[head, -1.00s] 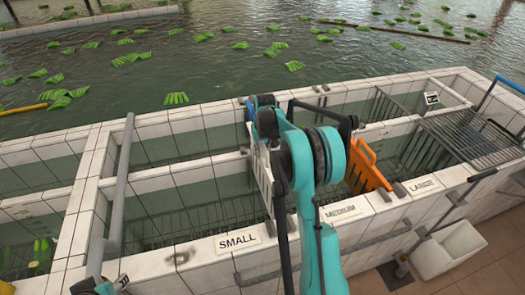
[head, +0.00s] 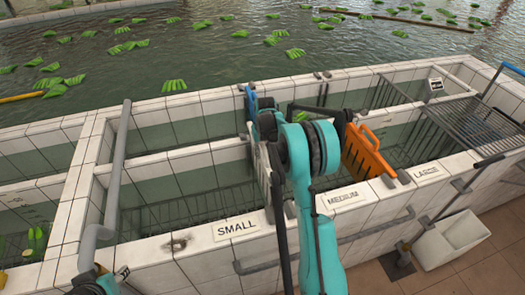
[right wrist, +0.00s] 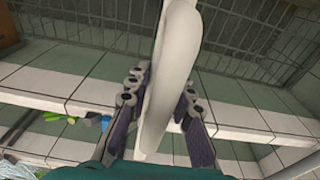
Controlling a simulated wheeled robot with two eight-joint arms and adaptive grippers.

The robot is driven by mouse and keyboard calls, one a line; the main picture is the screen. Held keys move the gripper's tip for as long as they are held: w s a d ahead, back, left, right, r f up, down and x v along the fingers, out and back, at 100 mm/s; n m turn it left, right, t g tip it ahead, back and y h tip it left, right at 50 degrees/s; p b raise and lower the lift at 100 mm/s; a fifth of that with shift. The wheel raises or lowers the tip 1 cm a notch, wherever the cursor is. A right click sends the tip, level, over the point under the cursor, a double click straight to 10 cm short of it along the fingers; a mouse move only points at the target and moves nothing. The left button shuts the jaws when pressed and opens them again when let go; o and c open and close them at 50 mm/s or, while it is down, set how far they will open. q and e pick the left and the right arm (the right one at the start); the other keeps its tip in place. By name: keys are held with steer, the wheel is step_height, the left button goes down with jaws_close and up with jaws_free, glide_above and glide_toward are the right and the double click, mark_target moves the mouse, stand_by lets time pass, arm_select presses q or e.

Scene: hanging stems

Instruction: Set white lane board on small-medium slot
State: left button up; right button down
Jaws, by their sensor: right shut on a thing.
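The white lane board (head: 262,165) is a pale slatted panel. It stands upright over the channel, close to where the SMALL label (head: 236,228) and MEDIUM label (head: 345,196) meet, and my arm partly hides it. My right gripper (head: 262,118) is shut on its top; the right wrist view shows the board (right wrist: 168,70) edge-on between the fingers (right wrist: 160,98). My own arm covers the front wall between the two labels, so the small-medium slot is hidden, and I cannot tell whether the board touches it. My left gripper does not show clearly; only a bit of my left arm is at lower left.
An orange lane board (head: 367,152) stands between MEDIUM and the LARGE label (head: 428,172). A blue piece (head: 250,102) is behind my right gripper. A metal rack (head: 470,125) lies at right. A grey pipe (head: 118,160) crosses the left.

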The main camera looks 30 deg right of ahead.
steer(key=shift+f+b, duration=1)
steer(key=shift+f, duration=1)
steer(key=shift+f+b, duration=0.75)
steer(key=shift+f, duration=0.25)
steer(key=shift+f+b, duration=0.35)
steer(key=shift+f, duration=0.05)
steer(key=c, duration=1.3)
jaws_free()
steer(key=shift+o, duration=0.6)
steer(key=o, duration=1.2)
